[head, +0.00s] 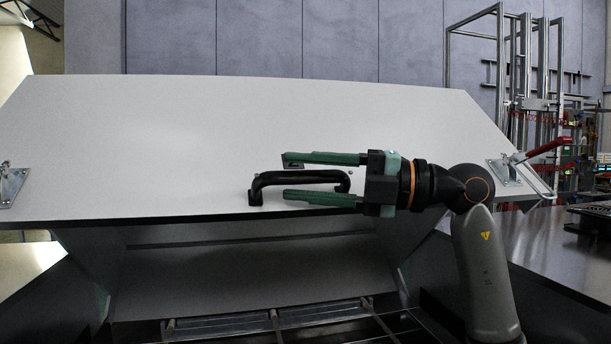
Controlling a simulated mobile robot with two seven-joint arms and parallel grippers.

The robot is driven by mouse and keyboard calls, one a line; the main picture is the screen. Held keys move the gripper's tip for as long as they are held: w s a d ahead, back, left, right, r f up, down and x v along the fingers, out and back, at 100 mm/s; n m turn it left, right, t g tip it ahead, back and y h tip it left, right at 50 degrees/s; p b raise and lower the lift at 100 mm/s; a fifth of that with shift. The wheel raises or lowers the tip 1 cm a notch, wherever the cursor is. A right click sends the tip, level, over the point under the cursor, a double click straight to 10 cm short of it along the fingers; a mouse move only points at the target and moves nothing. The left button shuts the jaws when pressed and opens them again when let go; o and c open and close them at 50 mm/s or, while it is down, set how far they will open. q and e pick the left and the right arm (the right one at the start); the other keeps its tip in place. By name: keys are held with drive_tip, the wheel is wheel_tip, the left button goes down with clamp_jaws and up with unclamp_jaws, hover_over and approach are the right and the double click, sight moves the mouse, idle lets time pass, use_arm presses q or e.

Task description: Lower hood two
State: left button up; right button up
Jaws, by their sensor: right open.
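A large light-grey hood (180,140) fills the middle of the head view and stands raised, with its lower edge above a dark opening. A black bar handle (268,181) is fixed near the hood's lower edge. My right gripper (285,176) comes in from the right, its green fingers pointing left. The fingers are open, one above and one below the handle bar in the picture; I cannot tell whether they touch it. The fingers and the gripper body hide part of the handle. My left gripper is not in view.
A red-handled clamp (543,151) sits at the hood's right edge, and a metal latch (12,186) at its left edge. Metal rails (270,321) run inside the opening below. A dark surface (570,250) lies at the right. A metal rack (500,60) stands behind.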

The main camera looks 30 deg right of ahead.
drive_tip(key=shift+c, duration=0.4)
clamp_jaws()
idle(0.9)
